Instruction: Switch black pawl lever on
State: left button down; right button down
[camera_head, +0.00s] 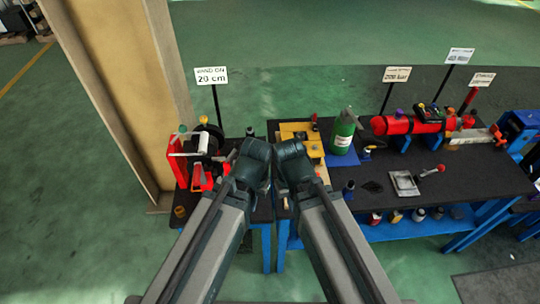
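A hand winch with red side plates (176,165), a dark drum and a pale crank bar stands at the left end of the black bench, under the "WIND ON 20 cm" sign (211,76). My gripper fingers do not show. The left arm hides part of the winch's right side.
A tan post (115,80) rises behind the winch at left. Green floor lies open at lower left.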

aim_at(237, 143)
jog(key=l, duration=0.5)
jog(key=k+l+u, duration=0.15)
jog(key=l, duration=0.9)
jog(key=u, duration=0.05)
